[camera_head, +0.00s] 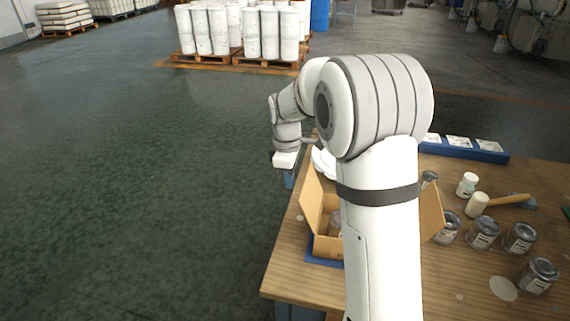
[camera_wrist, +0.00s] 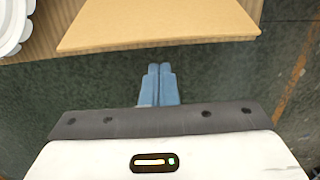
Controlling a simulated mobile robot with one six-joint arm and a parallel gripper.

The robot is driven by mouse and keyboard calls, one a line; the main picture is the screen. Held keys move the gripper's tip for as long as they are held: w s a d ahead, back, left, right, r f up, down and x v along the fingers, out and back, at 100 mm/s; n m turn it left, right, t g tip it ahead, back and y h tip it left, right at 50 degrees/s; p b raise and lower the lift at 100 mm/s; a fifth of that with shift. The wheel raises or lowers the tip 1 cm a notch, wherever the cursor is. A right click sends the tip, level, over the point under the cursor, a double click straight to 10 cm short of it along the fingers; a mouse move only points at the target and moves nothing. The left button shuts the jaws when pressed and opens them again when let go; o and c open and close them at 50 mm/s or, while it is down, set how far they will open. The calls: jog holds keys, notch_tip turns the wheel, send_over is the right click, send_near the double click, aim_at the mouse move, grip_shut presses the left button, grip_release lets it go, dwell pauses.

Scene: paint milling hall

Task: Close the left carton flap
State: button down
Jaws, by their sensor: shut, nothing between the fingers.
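The open carton (camera_head: 323,246) stands on a wooden table, partly hidden behind my arm. Its left flap (camera_head: 311,196) stands up, leaning a little outward. Its right flap (camera_head: 431,212) sticks out beyond my arm and is also open. A glass jar (camera_head: 335,222) is inside the carton. My gripper (camera_head: 289,181) is beyond the left flap, past the table's left edge, pointing down. In the wrist view my gripper (camera_wrist: 160,68) has its blue fingers together and empty. A tan cardboard panel (camera_wrist: 160,22), apparently the left flap, lies just beyond the fingertips with a small gap.
White round lids or plates (camera_head: 323,161) sit behind the carton. A blue tray (camera_head: 465,150) is at the back. The floor left is clear.

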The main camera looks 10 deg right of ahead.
jog(key=shift+s+d+r, duration=0.3)
jog(key=shift+d+r, duration=0.1)
jog(key=shift+d, duration=0.3)
jog(key=shift+s+d+r, duration=0.25)
jog(key=shift+d+r, duration=0.15)
jog(key=shift+d, duration=0.25)
